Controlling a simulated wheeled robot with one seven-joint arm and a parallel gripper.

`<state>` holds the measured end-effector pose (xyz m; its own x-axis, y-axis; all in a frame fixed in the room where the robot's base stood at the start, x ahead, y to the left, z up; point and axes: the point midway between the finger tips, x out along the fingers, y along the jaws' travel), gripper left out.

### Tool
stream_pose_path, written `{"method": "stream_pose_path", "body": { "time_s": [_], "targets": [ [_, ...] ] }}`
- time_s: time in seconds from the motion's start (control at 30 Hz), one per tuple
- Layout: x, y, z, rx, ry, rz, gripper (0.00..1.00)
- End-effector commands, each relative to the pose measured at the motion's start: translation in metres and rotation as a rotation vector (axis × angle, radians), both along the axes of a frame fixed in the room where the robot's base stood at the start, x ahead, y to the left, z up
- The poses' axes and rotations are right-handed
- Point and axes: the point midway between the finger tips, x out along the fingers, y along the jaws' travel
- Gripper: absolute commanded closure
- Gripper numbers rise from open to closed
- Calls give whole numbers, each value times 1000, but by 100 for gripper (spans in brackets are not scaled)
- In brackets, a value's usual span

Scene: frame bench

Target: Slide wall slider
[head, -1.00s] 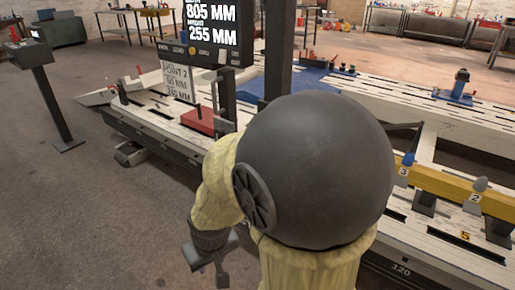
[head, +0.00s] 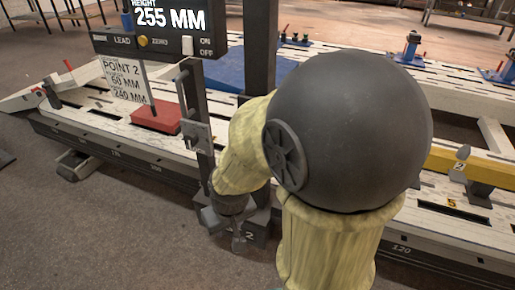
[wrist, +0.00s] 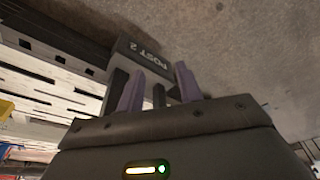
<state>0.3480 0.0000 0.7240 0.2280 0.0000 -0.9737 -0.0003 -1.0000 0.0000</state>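A dark upright post (head: 188,100) stands at the bench's near edge in the head view. A light grey block with a small handle (head: 196,138) sits partway up it and may be the slider; I cannot tell for sure. The post's foot (head: 256,232) carries a "2" and reads "POST 2" in the wrist view (wrist: 142,50). My gripper (head: 238,246) is low in front of this foot, below the grey block. In the wrist view its two purple fingers (wrist: 160,84) are apart, pointing toward the foot. Dark bars show near them; no grasp is visible.
A readout box (head: 155,42) shows "255 MM" above a "Point 2" card (head: 124,80) reading 60 mm and 240 mm. A red block (head: 157,116) lies on the white bench (head: 85,118). A yellow beam (head: 485,165) is at right. Floor (head: 90,225) at left is clear.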

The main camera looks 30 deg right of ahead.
Motion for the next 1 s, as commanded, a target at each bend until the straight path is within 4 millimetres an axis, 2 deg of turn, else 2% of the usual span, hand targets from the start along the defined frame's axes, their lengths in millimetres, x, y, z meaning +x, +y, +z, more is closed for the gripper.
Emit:
{"method": "stream_pose_path", "body": {
  "time_s": [0.43,0.57,0.67,0.83,1.0],
  "targets": [
    [0,0,0,0,-1,0,64],
    [9,6,-1,18,-24,-15,64],
    [29,17,-2,53,-79,-57,64],
    [85,41,-8,122,-241,-208,64],
    [137,49,-17,116,-430,-410,64]
  ]
}}
